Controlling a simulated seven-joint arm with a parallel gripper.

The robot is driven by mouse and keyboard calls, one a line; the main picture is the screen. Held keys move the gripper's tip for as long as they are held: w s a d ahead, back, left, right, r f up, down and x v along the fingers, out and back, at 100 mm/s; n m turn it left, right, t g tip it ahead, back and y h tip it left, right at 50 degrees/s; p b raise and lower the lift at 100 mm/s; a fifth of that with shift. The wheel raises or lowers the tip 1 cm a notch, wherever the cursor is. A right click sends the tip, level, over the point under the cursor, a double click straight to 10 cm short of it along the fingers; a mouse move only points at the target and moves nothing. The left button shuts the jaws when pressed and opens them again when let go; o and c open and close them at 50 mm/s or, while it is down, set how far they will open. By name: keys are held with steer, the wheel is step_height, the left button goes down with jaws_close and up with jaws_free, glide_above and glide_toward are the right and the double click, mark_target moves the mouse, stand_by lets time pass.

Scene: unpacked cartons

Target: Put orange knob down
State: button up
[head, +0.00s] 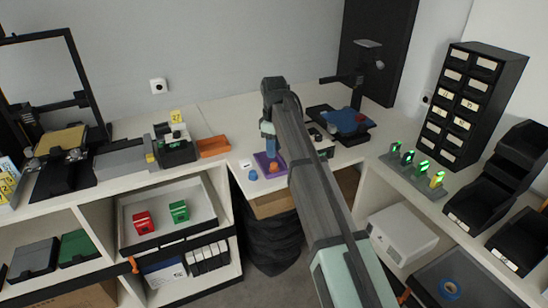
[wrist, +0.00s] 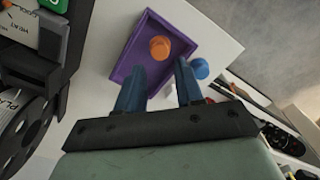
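The orange knob (wrist: 160,47) rests in the shallow purple tray (wrist: 135,52), near its upper right side in the wrist view. In the head view the knob (head: 274,167) and the tray (head: 260,158) are on the white worktop, just below my gripper (head: 269,134). In the wrist view my gripper (wrist: 160,67) has its two blue fingers apart, with no knob between them. The orange knob lies beyond the fingertips, apart from them.
A blue knob (wrist: 200,68) lies on the worktop just outside the tray; it also shows in the head view (head: 253,175). An orange bin (head: 213,146) stands left of the tray. A black drawer cabinet (head: 470,100) stands at the right. A black spool (wrist: 22,125) is at the wrist view's left.

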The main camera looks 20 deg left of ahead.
mark_target(274, 164)
step_height(274, 164, up, 6)
steer(key=shift+r, duration=0.25)
